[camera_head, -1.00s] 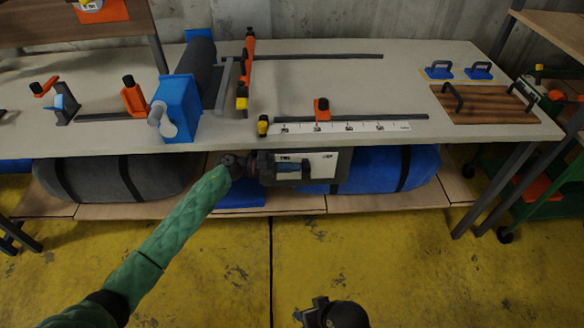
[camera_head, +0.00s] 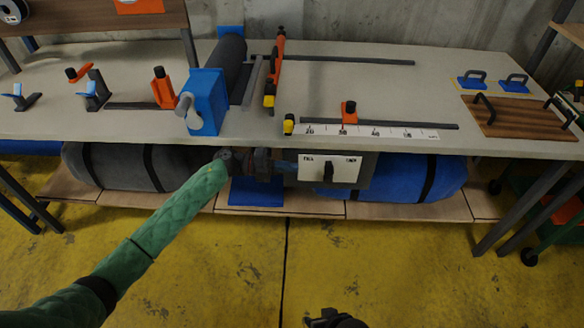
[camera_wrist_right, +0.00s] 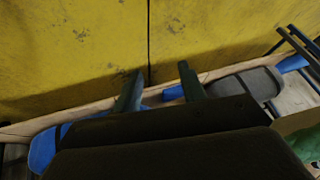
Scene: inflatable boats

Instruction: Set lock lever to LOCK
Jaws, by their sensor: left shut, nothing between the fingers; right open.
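A grey box with a white panel (camera_head: 345,169) hangs under the bench's front edge. Its dark lock lever (camera_head: 328,171) stands upright at the middle of the panel, between two small labels too small to read. My left gripper (camera_head: 291,166) is shut and empty at the panel's left edge, left of the lever and seemingly apart from it. My right gripper (camera_head: 322,318) is low at the bottom edge of the head view, far from the panel. In the right wrist view its two fingers (camera_wrist_right: 160,87) are spread, with nothing between them.
The workbench (camera_head: 400,88) carries a ruler strip (camera_head: 385,134), a blue roller holder (camera_head: 207,103) and a wooden board with handles (camera_head: 515,118). Grey (camera_head: 110,168) and blue (camera_head: 435,178) rolls lie on the shelf below. The yellow floor (camera_head: 230,270) in front is clear.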

